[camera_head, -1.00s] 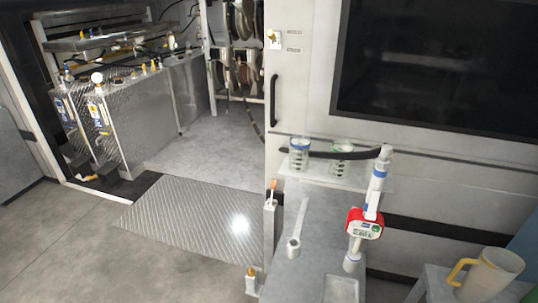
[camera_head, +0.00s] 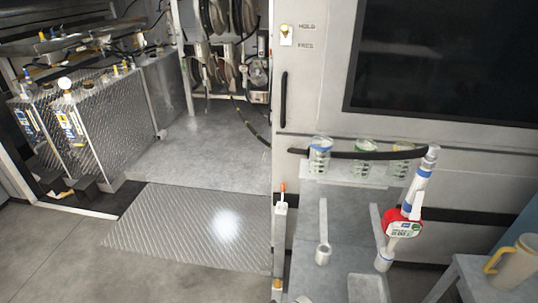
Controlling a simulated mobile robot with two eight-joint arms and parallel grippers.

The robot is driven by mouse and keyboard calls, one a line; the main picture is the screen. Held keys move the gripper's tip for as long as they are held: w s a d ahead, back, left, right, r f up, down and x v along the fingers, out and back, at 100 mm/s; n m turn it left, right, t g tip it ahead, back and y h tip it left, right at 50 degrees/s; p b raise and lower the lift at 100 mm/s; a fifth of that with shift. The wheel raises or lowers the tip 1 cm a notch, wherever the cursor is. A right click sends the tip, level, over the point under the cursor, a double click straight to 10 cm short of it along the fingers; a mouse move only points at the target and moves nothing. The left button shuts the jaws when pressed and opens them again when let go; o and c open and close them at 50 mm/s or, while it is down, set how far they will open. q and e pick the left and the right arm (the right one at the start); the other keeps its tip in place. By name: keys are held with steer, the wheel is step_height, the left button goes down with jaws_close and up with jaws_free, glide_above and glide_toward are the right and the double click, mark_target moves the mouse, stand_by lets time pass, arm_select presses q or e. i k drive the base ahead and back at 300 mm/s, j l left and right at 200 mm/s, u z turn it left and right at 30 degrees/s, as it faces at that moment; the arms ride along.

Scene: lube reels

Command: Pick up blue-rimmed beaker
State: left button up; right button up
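The blue-rimmed beaker (camera_head: 320,155) stands upright on a pale shelf against the white wall, right of the door opening. It is clear, with dark markings on its side. A black hose (camera_head: 375,154) runs across the front of it at mid height. A green-rimmed beaker (camera_head: 364,158) stands to its right on the same shelf, and another clear beaker shows partly farther right behind the hose. Neither of my grippers is in view.
A red-bodied dispensing nozzle (camera_head: 404,224) hangs from the hose end, right of the beakers. A grey bench (camera_head: 342,205) lies below the shelf. A yellow-handled jug (camera_head: 514,262) stands on a side table at right. Open floor (camera_head: 60,250) lies at left.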

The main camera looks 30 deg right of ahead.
mark_target(320, 156)
steer(key=i+j, duration=0.25)
steer(key=i, duration=0.15)
steer(key=i+j+u, duration=0.1)
steer(key=i+j, duration=0.4)
steer(key=i, duration=0.25)
steer(key=i+l+z, duration=0.1)
steer(key=i+z, duration=0.2)
steer(key=z, duration=0.2)
steer(key=i+z, duration=0.45)
steer(key=i+j+z, duration=0.2)
steer(key=z, duration=0.3)
steer(key=i+z, duration=0.25)
steer(key=z, duration=0.25)
steer(key=i+j+z, duration=0.15)
steer(key=z, duration=0.35)
steer(key=i+j+z, duration=0.2)
steer(key=z, duration=0.25)
